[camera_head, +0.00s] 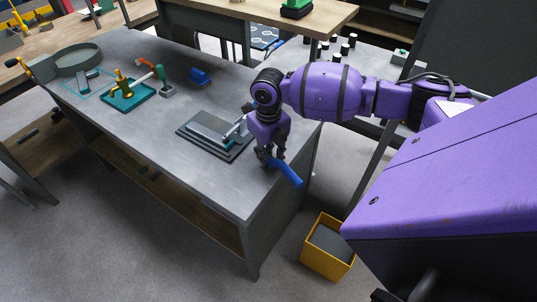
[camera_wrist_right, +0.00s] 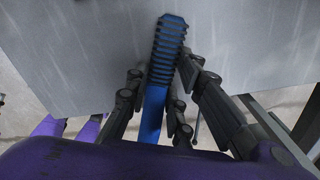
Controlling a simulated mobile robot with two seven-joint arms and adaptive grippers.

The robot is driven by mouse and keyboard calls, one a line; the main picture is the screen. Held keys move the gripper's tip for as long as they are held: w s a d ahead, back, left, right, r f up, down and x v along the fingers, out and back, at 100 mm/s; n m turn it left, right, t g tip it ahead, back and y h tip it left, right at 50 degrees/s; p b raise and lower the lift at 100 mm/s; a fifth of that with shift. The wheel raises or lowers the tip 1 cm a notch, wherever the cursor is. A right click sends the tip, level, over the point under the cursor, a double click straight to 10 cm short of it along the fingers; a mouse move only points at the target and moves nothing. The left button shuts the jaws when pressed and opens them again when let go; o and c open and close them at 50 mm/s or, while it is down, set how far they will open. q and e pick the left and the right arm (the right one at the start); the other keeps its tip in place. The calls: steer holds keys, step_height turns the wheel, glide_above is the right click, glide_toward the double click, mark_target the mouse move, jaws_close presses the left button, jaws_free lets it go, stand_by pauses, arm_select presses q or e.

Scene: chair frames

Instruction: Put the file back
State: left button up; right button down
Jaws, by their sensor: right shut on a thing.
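A long blue tool (camera_head: 287,173), which appears to be the file, is in my right gripper (camera_head: 272,160) at the table's front right corner. In the right wrist view the blue tool (camera_wrist_right: 158,85) lies between the two dark fingers (camera_wrist_right: 158,103). Its far end is ridged with dark cross bars, and the near end runs down between the fingers. The right gripper is shut on it. In the head view the tool slants down to the right, over the table edge. Whether it touches the table top is unclear. My left gripper is not in view.
The grey workbench (camera_head: 165,160) has a flat dark plate with a metal vise-like piece (camera_head: 215,130) close left of the gripper. Farther left are a teal tray (camera_head: 130,97), a blue block (camera_head: 200,76) and a round grey tray (camera_head: 78,58). A yellow bin (camera_head: 322,262) stands on the floor.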

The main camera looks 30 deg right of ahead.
steer(key=shift+f, duration=0.2)
steer(key=c, duration=1.7)
jaws_free()
steer(key=shift+c, duration=0.2)
steer(key=shift+o, duration=1)
steer(key=shift+r, duration=0.2)
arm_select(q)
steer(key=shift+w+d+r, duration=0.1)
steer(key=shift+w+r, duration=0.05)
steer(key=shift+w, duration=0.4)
arm_select(e)
step_height(320, 180, up, 12)
